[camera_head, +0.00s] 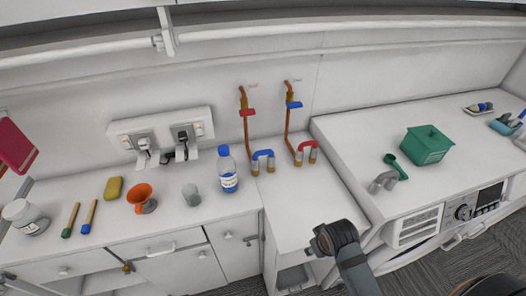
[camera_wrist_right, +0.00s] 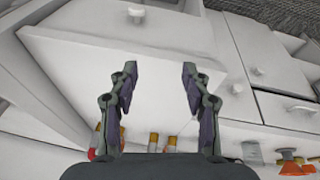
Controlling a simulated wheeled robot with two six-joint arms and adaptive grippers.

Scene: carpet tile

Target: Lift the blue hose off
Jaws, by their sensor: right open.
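The blue hose (camera_head: 263,155) is a short U-shaped piece with a blue bend, grey legs and brass ends. It stands on the counter by the wall, below the pipe with the red tap handle (camera_head: 248,112). A similar red hose (camera_head: 306,147) stands to its right, below the pipe with the blue tap handle (camera_head: 294,105). My right gripper (camera_wrist_right: 160,72) is open and empty in the wrist view. In the head view its arm is over the counter's front, apart from both hoses; its fingers are hard to see there. My left gripper is not in view.
A water bottle (camera_head: 228,171) and a grey cup (camera_head: 191,195) stand left of the blue hose. An orange funnel (camera_head: 140,196) is farther left. A raised white unit (camera_head: 350,150) with a green box (camera_head: 427,146) stands at right. The counter in front of the hoses is clear.

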